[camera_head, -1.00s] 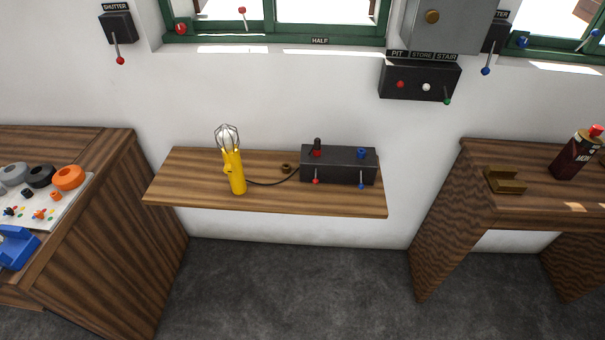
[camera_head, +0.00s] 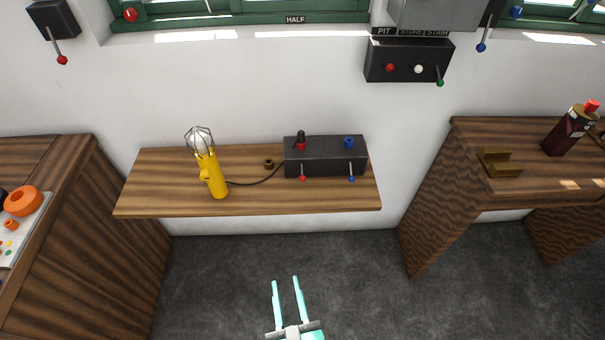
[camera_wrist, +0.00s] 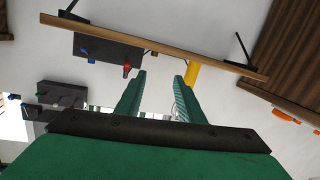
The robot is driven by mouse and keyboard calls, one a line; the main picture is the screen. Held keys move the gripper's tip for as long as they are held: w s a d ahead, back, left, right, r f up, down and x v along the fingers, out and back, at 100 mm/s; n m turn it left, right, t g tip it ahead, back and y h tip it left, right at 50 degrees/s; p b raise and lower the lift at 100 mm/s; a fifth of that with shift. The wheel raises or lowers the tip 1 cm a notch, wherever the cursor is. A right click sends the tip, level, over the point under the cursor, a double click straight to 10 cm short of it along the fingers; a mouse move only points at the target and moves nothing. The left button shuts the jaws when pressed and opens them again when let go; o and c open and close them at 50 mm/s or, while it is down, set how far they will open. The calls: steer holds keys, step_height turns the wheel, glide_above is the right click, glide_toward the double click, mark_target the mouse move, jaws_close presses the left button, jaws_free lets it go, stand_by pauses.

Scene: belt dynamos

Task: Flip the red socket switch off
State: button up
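A dark socket box (camera_head: 326,157) sits on the right part of a wall shelf (camera_head: 165,188). The red socket (camera_head: 300,143) on its top left has a dark plug in it. The red-tipped switch lever (camera_head: 302,175) on the front below it points down; the blue-tipped lever (camera_head: 351,176) is to its right. My gripper (camera_head: 285,281) is open and empty, below and in front of the shelf, apart from the box. In the wrist view the fingers (camera_wrist: 158,77) stand apart, with the box (camera_wrist: 108,50) beyond them to the left.
A yellow caged lamp (camera_head: 212,174) stands on the shelf, with a cable to the box. A brown ring (camera_head: 269,164) lies between them. A wooden desk (camera_head: 110,215) is at left, another table (camera_head: 440,165) at right. A PIT/STORE/STAIR switch box (camera_head: 408,60) hangs above.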

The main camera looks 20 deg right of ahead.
steer(key=w+d+h, duration=0.2)
steer(key=w+d, duration=0.3)
steer(key=w, duration=0.5)
steer(key=m+h, duration=0.1)
glide_toward(302, 173)
steer(key=shift+t, duration=0.3)
steer(key=x, duration=0.6)
steer(key=f+x, duration=0.1)
steer(key=x, duration=0.3)
steer(key=shift+d, duration=0.1)
jaws_close()
